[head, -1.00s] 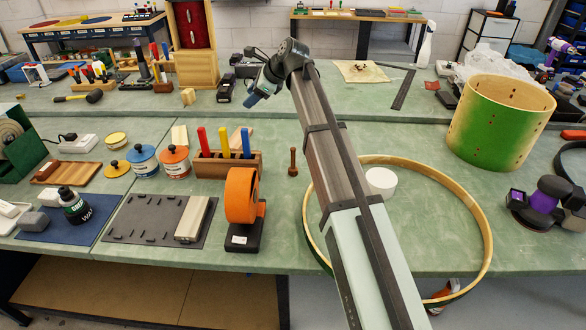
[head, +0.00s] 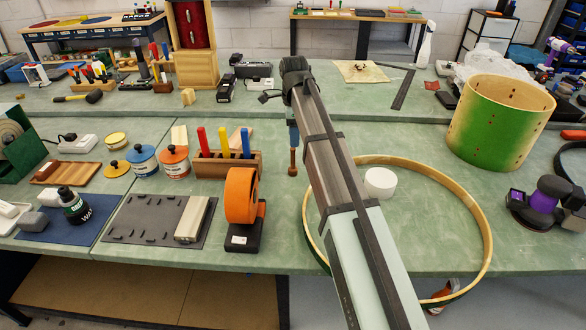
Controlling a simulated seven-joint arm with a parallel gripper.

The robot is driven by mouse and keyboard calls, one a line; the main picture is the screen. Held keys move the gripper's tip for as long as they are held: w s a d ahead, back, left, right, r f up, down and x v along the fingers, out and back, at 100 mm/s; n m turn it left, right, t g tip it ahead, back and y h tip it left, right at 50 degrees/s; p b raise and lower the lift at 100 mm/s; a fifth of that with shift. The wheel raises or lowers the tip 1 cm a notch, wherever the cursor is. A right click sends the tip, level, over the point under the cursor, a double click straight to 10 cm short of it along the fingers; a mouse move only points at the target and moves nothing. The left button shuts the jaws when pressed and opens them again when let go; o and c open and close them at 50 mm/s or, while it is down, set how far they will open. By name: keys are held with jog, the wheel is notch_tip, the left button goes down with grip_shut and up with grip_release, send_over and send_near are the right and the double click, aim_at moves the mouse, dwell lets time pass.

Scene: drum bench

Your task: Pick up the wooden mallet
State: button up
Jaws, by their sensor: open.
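The small wooden mallet (head: 292,168) stands upright on the green bench, right of the rack of coloured-handled tools. My gripper (head: 293,146) points down directly over the mallet, its fingertips at or just above the mallet's upper end in the picture. The jaws are open, though their gap is too small to make out here. The top of the mallet is partly hidden, and I cannot tell whether the fingers touch it or stand around it.
A wooden rack (head: 228,166) with red, yellow and blue handles is to the left. An orange tape roll (head: 241,196) on a dark dispenser stands in front. A wooden hoop (head: 484,222) with a white cylinder (head: 380,182) inside is to the right. A green drum shell (head: 490,135) stands farther right.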

aim_at(293, 150)
jog(key=shift+a+f, duration=0.15)
jog(key=shift+f, duration=4.2)
grip_shut()
